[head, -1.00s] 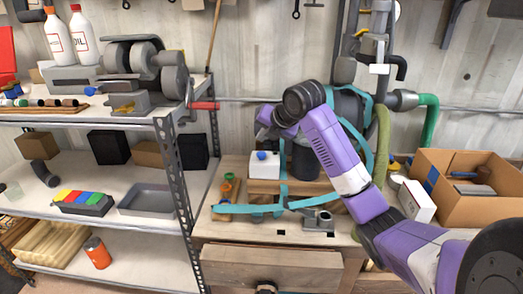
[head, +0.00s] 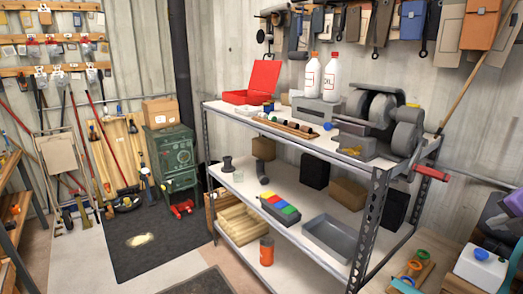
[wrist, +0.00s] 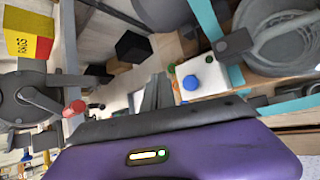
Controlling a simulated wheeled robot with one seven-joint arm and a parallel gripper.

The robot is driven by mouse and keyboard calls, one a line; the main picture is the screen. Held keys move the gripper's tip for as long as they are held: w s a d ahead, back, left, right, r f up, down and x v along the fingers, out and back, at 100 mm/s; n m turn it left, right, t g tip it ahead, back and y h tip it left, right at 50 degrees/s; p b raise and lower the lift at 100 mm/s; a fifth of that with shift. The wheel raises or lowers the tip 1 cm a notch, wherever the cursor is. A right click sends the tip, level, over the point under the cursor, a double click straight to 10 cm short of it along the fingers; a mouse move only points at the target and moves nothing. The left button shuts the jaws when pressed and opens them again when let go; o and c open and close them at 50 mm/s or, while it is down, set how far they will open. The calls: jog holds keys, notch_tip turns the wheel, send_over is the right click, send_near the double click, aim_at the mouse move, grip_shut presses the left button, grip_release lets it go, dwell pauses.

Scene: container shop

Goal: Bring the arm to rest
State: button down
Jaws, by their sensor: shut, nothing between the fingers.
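My gripper (wrist: 157,90) shows in the wrist view as grey fingers beyond its purple and dark grey body. The fingers are shut with nothing between them. A white box (wrist: 205,87) with a blue knob is just right of the fingers in the picture; I cannot tell the gap between them. In the head view only a bit of my purple arm shows at the right edge, and the gripper's fingers are out of sight there.
A metal shelf unit (head: 377,205) holds a grinder (head: 380,110), two white bottles, a red open box (head: 258,82) and a grey tray (head: 335,238). The white box (head: 480,268) stands on the bench at lower right. A green stove (head: 172,160) is far left. Floor left of the shelf is mostly clear.

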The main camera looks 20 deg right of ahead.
jog(key=w+a+r+m+t+h, duration=0.25)
jog(key=w+r+m+t, duration=0.3)
jog(key=r+m, duration=0.4)
jog(key=s+a+f+m+t+h, duration=0.1)
jog(key=a+f+m+t, duration=0.15)
jog(key=a+m, duration=0.4)
jog(key=s+a+f+m+t+h, duration=0.2)
jog(key=a+f+m, duration=0.25)
jog(key=a, duration=0.35)
jog(key=s+a+f+g+y, duration=0.1)
jog(key=s+a+f+y, duration=0.2)
jog(key=s+a, duration=0.7)
jog(key=s+a+f+g+y, duration=0.1)
jog(key=s+a+f+y, duration=0.3)
jog(key=s+a+f, duration=0.4)
jog(key=s+a+f+g+y, duration=0.1)
jog(key=s+a+f+y, duration=0.2)
jog(key=s+a+f, duration=0.3)
jog(key=s+a, duration=0.5)
jog(key=s, duration=0.3)
jog(key=shift+a+f, duration=0.25)
jog(key=shift+a, duration=0.15)
jog(key=shift+s+n, duration=0.1)
jog(key=shift+n, duration=0.15)
